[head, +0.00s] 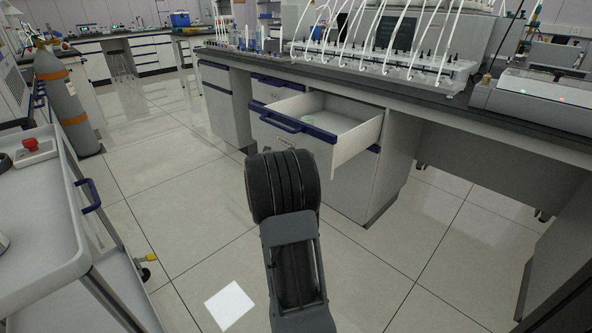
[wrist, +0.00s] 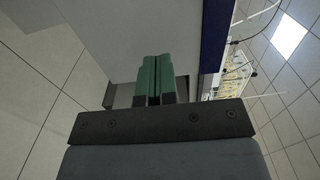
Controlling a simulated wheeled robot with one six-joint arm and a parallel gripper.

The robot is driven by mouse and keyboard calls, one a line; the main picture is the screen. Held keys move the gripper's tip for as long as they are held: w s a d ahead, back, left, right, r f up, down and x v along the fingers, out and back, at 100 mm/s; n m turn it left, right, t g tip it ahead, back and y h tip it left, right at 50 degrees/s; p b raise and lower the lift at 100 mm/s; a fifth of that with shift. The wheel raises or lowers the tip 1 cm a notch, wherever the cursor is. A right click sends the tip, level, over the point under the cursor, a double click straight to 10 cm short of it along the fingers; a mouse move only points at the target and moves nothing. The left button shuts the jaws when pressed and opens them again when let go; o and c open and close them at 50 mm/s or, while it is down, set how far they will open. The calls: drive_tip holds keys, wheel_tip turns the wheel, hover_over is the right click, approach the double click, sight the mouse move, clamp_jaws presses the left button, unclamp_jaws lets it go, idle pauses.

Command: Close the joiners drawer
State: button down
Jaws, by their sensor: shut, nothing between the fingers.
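The open drawer (head: 345,148) sticks well out of the grey cabinet under the long bench. It has a white side wall, a grey front and a blue handle bar (head: 292,122) along its top front edge. In the wrist view my gripper (wrist: 158,76) has green fingers shut together, empty. A grey panel (wrist: 130,28) with a blue edge (wrist: 214,35) lies just beyond them; contact cannot be told.
The bench top (head: 420,88) carries a rack with white tubes (head: 385,62) and an instrument (head: 535,95) at right. A grey trolley (head: 45,215) stands at left, with a gas cylinder (head: 65,105) behind it.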

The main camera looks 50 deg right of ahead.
sight(318, 151)
drive_tip(key=shift+s+d+b, duration=0.15)
drive_tip(key=shift+d+b, duration=0.4)
drive_tip(key=shift+d, duration=1.05)
